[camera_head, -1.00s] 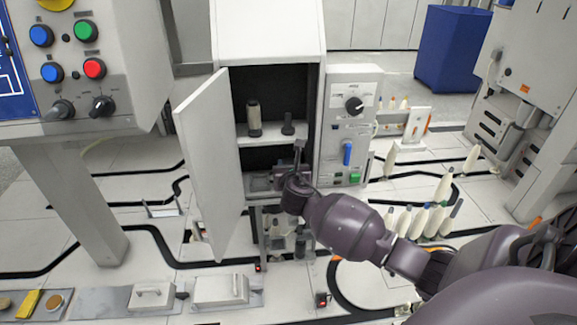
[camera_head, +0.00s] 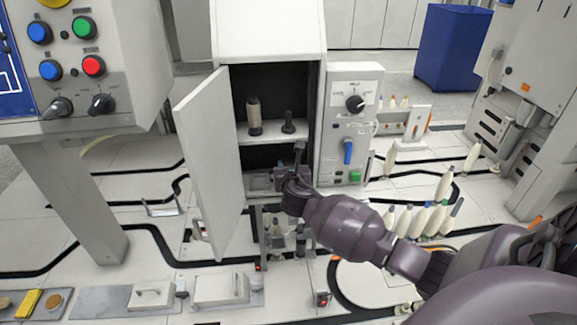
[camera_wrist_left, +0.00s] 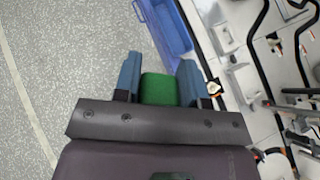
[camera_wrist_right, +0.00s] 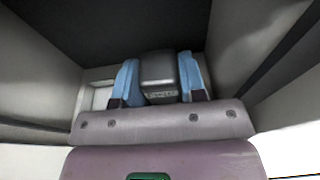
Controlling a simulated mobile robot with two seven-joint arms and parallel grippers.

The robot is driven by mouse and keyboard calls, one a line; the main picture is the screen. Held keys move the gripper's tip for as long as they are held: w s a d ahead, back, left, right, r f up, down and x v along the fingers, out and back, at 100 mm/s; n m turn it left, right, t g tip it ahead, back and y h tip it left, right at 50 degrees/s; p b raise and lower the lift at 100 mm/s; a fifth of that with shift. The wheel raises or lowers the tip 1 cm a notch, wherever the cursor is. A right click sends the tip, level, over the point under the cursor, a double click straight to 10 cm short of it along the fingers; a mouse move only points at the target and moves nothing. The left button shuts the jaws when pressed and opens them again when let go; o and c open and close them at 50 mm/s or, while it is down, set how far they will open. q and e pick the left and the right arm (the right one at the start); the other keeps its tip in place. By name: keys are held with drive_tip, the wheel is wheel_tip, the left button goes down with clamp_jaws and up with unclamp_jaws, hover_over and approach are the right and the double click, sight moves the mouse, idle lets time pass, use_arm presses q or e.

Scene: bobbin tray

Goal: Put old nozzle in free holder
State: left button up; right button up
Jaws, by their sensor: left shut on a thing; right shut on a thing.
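My right gripper (camera_head: 298,168) reaches into the lower compartment of the open white cabinet (camera_head: 268,32), below its shelf. In the right wrist view, the right gripper (camera_wrist_right: 157,85) is shut on a dark grey block-like piece (camera_wrist_right: 158,72), perhaps the old nozzle. A pale recessed holder (camera_wrist_right: 98,97) shows just left of the fingers and looks empty. In the head view, grey holder parts (camera_head: 258,181) sit left of the gripper, partly hidden. My left gripper (camera_wrist_left: 158,80), seen only in its wrist view, is shut on a green piece (camera_wrist_left: 158,90) over the floor.
The cabinet door (camera_head: 207,160) stands open on the left. A tall bobbin (camera_head: 254,117) and a small dark piece (camera_head: 288,123) stand on the shelf (camera_head: 270,133). A control panel (camera_head: 352,120) adjoins the cabinet on the right. A blue bin (camera_wrist_left: 168,28) is near the left gripper.

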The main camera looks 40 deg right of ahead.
drive_tip(key=shift+f, duration=0.6)
idle(0.3)
drive_tip(key=o, duration=1)
